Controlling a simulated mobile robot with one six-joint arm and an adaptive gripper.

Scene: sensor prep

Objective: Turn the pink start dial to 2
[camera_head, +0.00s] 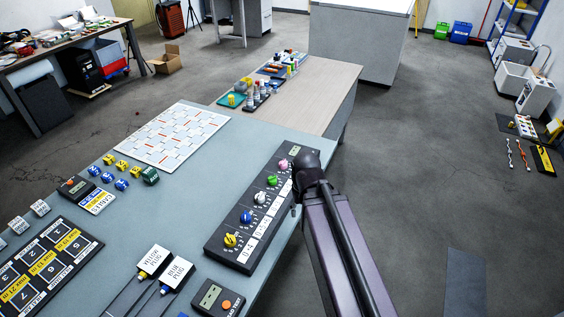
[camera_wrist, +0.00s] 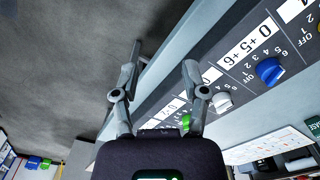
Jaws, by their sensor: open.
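The pink start dial (camera_head: 283,164) stands on the far end of a long dark dial panel (camera_head: 214,249) along the table's right edge. Its pointer is too small to read. Green (camera_head: 271,180), white (camera_head: 260,197), blue (camera_head: 246,217) and yellow (camera_head: 230,240) dials follow it toward the near end. In the wrist view my gripper (camera_wrist: 161,58) is open and empty, its two fingers spread over the panel's edge and the floor. The green dial (camera_wrist: 186,122) shows close beside one finger, with white (camera_wrist: 222,103) and blue (camera_wrist: 269,70) farther right. I cannot see the pink dial there.
A white grid board (camera_head: 172,134) lies left of the panel. A labelled yellow plug (camera_head: 155,261) and a blue plug (camera_head: 176,274) lie left of its near end, beside a small meter (camera_head: 215,299). A wooden table (camera_head: 315,90) adjoins behind. Open floor lies right.

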